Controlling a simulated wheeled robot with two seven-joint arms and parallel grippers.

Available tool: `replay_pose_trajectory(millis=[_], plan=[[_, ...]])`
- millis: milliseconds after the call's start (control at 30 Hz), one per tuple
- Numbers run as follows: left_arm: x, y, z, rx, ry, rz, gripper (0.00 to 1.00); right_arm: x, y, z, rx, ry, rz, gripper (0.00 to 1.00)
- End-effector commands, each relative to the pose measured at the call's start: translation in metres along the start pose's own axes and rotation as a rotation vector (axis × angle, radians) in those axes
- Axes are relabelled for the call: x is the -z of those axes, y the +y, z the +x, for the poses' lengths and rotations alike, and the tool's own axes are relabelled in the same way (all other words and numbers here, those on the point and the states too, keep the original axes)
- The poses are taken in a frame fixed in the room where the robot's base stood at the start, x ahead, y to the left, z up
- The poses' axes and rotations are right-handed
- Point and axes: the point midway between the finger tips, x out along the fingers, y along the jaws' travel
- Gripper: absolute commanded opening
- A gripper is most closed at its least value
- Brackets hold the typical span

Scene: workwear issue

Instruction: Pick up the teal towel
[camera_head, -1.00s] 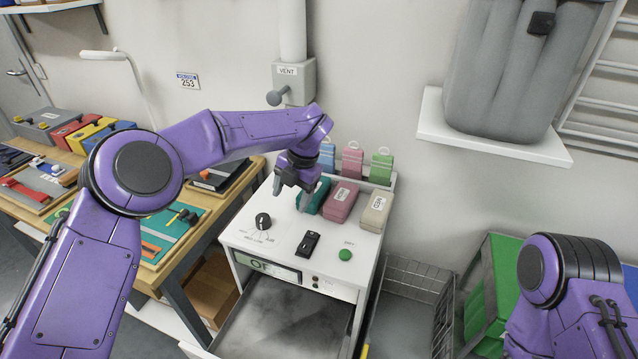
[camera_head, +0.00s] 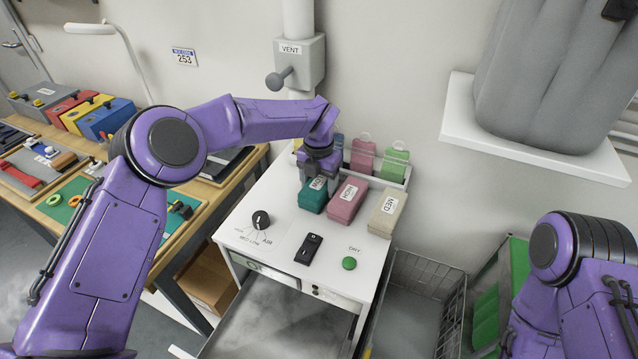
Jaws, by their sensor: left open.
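The teal towel (camera_head: 312,199) is a small folded block with a white label. It lies at the left of a row on top of the white cabinet (camera_head: 275,205), beside a pink block. My left gripper (camera_head: 318,178) points down right over the back part of the teal towel and hides some of it. Its jaws are open, with the fingers close around or just above the towel; I cannot tell if they touch it. My right gripper is out of view; only my right arm shows at the lower right.
A pink block (camera_head: 347,202) and a beige block (camera_head: 388,213) stand right of the towel. Behind is a rack with pink (camera_head: 363,155) and green tags (camera_head: 396,163). A dial (camera_head: 261,220), black switch (camera_head: 308,247) and green button (camera_head: 349,263) are in front. A wire basket (camera_head: 425,285) is at right.

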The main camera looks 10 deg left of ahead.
Motion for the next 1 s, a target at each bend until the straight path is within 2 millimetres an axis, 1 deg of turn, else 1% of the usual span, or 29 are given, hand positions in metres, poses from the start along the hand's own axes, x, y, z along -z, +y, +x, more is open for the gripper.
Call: replay_pose_trajectory(millis=[33, 100, 267, 300, 367, 400, 433, 767, 867, 967, 1000], plan=[[0.0, -0.001, 0.004, 0.0, 0.002, 0.001, 0.7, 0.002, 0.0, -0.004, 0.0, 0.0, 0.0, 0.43], [0.0, -0.001, 0.009, -0.001, 0.001, 0.001, 0.7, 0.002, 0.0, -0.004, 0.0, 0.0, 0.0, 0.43], [0.0, -0.001, 0.01, -0.001, 0.0, 0.001, 0.7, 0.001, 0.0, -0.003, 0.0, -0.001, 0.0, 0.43], [0.0, -0.001, 0.01, -0.001, 0.0, 0.001, 0.67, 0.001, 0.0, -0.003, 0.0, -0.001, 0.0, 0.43], [0.0, -0.001, 0.01, -0.001, 0.0, 0.001, 0.47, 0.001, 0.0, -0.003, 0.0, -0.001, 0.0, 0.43], [0.0, -0.001, 0.01, -0.001, 0.0, 0.001, 0.34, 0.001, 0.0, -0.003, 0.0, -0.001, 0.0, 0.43], [0.0, -0.001, 0.01, -0.001, 0.0, 0.001, 0.28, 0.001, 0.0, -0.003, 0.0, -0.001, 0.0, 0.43], [0.0, 0.0, 0.007, -0.001, -0.001, 0.001, 0.27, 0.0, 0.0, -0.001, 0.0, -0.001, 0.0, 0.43], [-0.001, -0.001, -0.003, 0.0, -0.003, 0.0, 0.27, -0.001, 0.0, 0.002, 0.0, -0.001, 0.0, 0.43], [-0.001, 0.0, -0.021, -0.001, -0.005, 0.001, 0.27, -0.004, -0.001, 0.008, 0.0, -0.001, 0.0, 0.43], [0.006, 0.001, -0.027, 0.001, -0.004, 0.0, 0.27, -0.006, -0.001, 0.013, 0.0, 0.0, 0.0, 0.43]])
